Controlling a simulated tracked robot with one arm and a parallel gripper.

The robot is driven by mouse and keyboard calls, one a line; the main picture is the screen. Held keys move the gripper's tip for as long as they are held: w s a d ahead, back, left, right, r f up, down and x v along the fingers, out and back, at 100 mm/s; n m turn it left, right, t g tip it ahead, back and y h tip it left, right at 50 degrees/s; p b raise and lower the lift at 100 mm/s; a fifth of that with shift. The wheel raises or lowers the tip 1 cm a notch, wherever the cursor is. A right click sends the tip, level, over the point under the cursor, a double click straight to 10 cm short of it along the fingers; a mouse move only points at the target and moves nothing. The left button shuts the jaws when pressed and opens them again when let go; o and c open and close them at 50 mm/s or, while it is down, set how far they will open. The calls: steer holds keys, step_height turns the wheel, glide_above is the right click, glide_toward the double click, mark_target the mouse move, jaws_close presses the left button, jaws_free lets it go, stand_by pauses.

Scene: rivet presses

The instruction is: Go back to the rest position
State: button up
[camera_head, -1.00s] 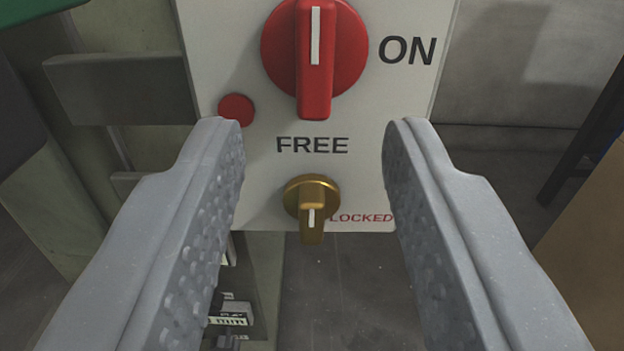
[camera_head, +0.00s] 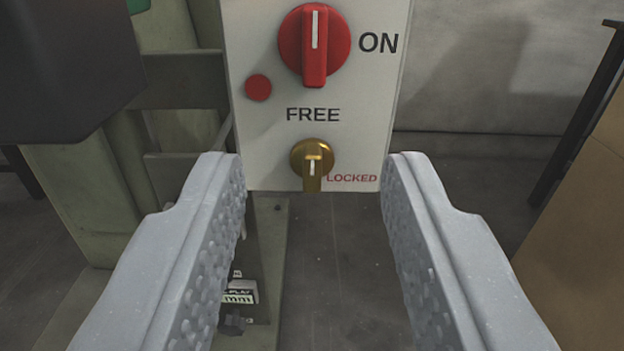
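My gripper (camera_head: 314,165) is open and empty, with its two grey, studded fingers spread wide apart. In front of it is a white control panel (camera_head: 240,135). A large red knob (camera_head: 315,45) on the panel has its white mark pointing straight up, with "ON" printed to its right. Below it, a small brass knob (camera_head: 312,160) sits between "FREE" above and "LOCKED" at its lower right.
A red round button or lamp (camera_head: 258,88) is on the panel's left. A green machine frame (camera_head: 110,190) and a dark block (camera_head: 65,70) stand at left. A small display marked "mm" (camera_head: 239,297) is below. A brown box (camera_head: 580,210) stands at right. Grey floor shows between.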

steer(key=w+r+n, duration=0.1)
steer(key=w+r, duration=0.5)
steer(key=r, duration=0.4)
steer(key=w+a+r+g+h, duration=0.1)
steer(key=a+r, duration=0.2)
steer(key=r, duration=1.3)
steer(key=w+a+r+g+h, duration=0.1)
steer(key=a+r+h, duration=0.15)
steer(key=r, duration=1.35)
steer(key=s+a+r+m, duration=0.1)
steer(key=s+a+r, duration=0.4)
steer(key=r, duration=0.4)
steer(key=s+a+r, duration=0.4)
steer(key=s+r, duration=0.2)
steer(key=r, duration=0.4)
steer(key=s+a+r+y, duration=0.1)
steer(key=s+a+r, duration=0.3)
steer(key=s, duration=0.5)
steer(key=s+a+r+y, duration=0.2)
steer(key=s+a+r, duration=0.3)
steer(key=s+r, duration=0.2)
steer(key=shift+s+m+g, duration=0.3)
steer(key=shift+s, duration=0.75)
